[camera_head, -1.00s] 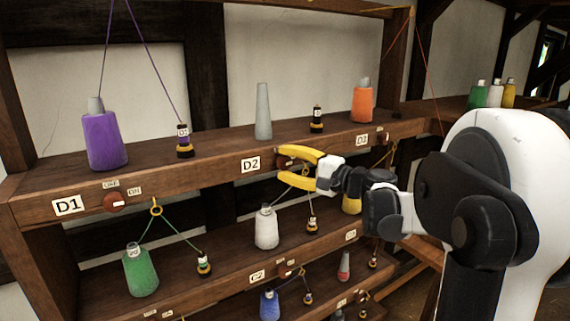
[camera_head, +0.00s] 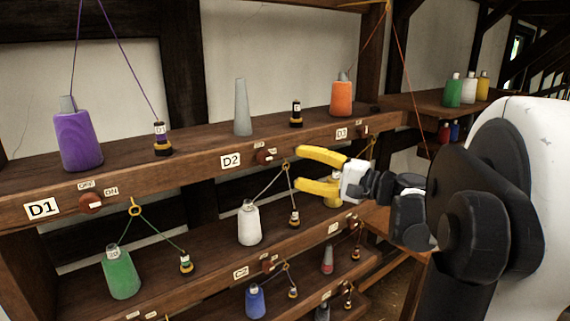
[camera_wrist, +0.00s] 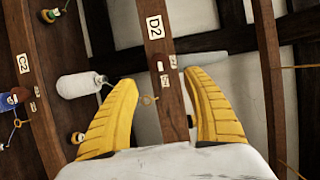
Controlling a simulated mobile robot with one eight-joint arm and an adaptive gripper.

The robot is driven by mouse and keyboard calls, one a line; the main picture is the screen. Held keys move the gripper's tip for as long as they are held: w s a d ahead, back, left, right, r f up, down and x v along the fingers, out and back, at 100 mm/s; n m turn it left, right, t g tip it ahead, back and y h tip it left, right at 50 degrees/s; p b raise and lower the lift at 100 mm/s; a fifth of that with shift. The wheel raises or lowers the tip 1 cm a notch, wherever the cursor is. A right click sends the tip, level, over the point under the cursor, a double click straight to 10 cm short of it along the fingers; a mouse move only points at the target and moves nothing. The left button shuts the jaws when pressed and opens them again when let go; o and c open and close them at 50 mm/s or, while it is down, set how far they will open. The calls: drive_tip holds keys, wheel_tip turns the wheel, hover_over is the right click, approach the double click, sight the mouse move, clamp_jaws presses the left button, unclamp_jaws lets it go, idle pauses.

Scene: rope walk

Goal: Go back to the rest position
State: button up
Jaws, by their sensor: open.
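My gripper (camera_head: 308,170) has two yellow fingers spread apart with nothing between them. In the head view it is in front of the rack, just right of the red D2 knob (camera_head: 265,156) and apart from it. It also shows in the wrist view (camera_wrist: 165,98), where the D2 board (camera_wrist: 155,45) runs behind the gap between the fingers. My arm reaches in from the right, and its wrist hides part of a yellow cone on the shelf behind.
The upper shelf (camera_head: 205,152) carries a purple cone (camera_head: 79,138), a bare grey cone (camera_head: 242,108) and an orange cone (camera_head: 341,96). Threads rise from the purple and orange ones. Below are a green cone (camera_head: 121,273), a white cone (camera_head: 249,224) and a blue cone (camera_head: 255,302). A side shelf with more cones stands right.

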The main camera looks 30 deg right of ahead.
drive_tip(key=shift+s+d, duration=0.2)
drive_tip(key=shift+s, duration=0.2)
drive_tip(key=shift+a+f, duration=0.1)
drive_tip(key=s+a+f+n+g+h+b, duration=0.1)
drive_tip(key=s+a+f+n+g+b, duration=0.25)
drive_tip(key=a+f+b, duration=0.55)
drive_tip(key=s+a+f+n+g+h+b, duration=0.15)
drive_tip(key=a+f+g+b, duration=0.25)
drive_tip(key=a+f, duration=0.95)
drive_tip(key=s+f+n+g+h+b, duration=0.1)
drive_tip(key=s+f+n+b, duration=0.3)
drive_tip(key=f, duration=0.5)
drive_tip(key=s+f+n+h+b, duration=0.4)
drive_tip(key=s+f+b, duration=0.2)
drive_tip(key=f, duration=0.4)
drive_tip(key=shift+s+a+f+g, duration=0.25)
drive_tip(key=shift+s+g, duration=0.1)
drive_tip(key=shift+s, duration=0.25)
